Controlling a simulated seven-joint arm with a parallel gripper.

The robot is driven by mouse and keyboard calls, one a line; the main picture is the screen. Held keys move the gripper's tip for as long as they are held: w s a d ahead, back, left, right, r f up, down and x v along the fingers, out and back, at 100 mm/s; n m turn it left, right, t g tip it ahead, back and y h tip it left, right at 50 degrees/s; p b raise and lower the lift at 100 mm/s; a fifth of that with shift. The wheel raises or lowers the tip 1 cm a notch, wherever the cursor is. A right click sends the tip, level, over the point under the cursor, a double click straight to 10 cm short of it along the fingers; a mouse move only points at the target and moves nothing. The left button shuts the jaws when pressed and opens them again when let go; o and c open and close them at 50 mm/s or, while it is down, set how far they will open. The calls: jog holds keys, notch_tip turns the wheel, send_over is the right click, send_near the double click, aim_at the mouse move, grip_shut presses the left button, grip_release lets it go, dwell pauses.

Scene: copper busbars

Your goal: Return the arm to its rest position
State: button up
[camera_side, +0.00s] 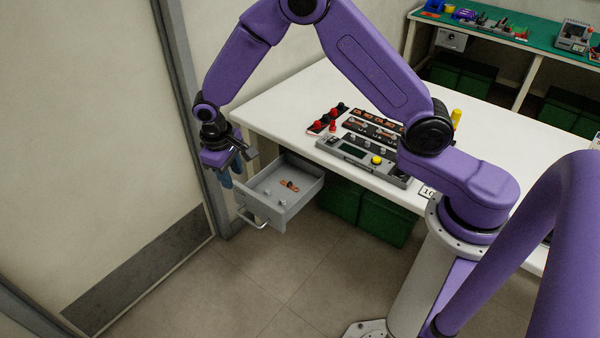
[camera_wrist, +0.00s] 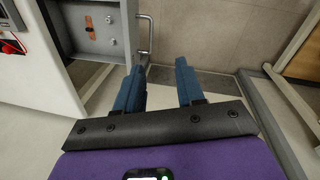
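The grey drawer (camera_side: 285,210) is pulled out under the table. A copper-coloured busbar piece (camera_side: 289,184) and small grey parts lie inside it. In the wrist view the drawer (camera_wrist: 75,18) and its handle (camera_wrist: 146,32) are just beyond and left of the fingers.
Green bins (camera_side: 370,215) stand beneath. A wall and door frame (camera_side: 190,110) are close on the gripper's left. The floor in front is clear.

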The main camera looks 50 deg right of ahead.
jog(key=s+r+n, duration=0.2)
jog(key=s+r, duration=0.5)
jog(key=s+d+r+n, duration=0.2)
jog(key=s+d, duration=0.1)
jog(key=s, duration=0.5)
jog(key=s+d+r+n+y, duration=0.1)
jog(key=s+d+r+n, duration=0.2)
jog(key=s, duration=0.6)
jog(key=s+d+r+n+y, duration=0.1)
jog(key=s+d+r+n, duration=0.1)
jog(key=s, duration=0.6)
jog(key=shift+s+d+r+n, duration=0.3)
jog(key=shift+s+d+r, duration=0.05)
jog(key=shift+d, duration=0.5)
